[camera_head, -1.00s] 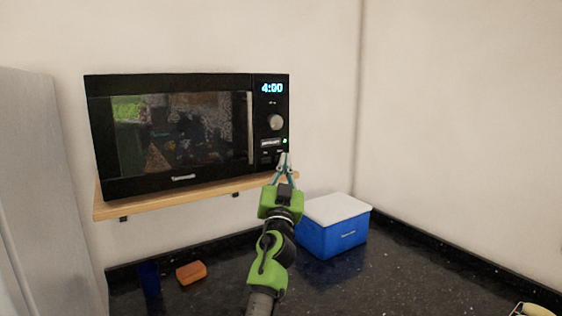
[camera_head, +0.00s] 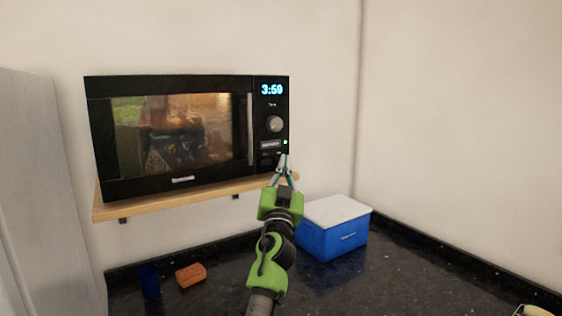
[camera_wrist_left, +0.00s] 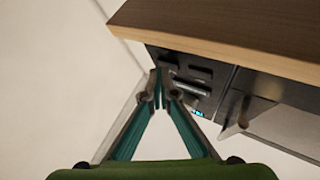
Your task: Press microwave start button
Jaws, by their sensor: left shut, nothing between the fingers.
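The black microwave (camera_head: 172,137) stands on a wooden shelf on the wall. Its display (camera_head: 271,90) reads 3:59 and its window glows warm. Below the round knob (camera_head: 275,124) are buttons and a small green light (camera_head: 285,142) at the panel's lower right. My left gripper (camera_head: 285,157) is shut and empty, its fingertips at the lower part of the panel. In the left wrist view the fingertips (camera_wrist_left: 160,74) are at the button panel (camera_wrist_left: 186,76); I cannot tell whether they touch a button. They partly hide the lowest buttons. My right gripper is not in view.
The wooden shelf (camera_head: 160,204) is just under the microwave, close to my left gripper. A blue box with a white lid (camera_head: 333,238) stands on the dark counter (camera_head: 225,268). An orange sponge-like block (camera_head: 191,274) and a blue cup (camera_head: 149,279) are at the left.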

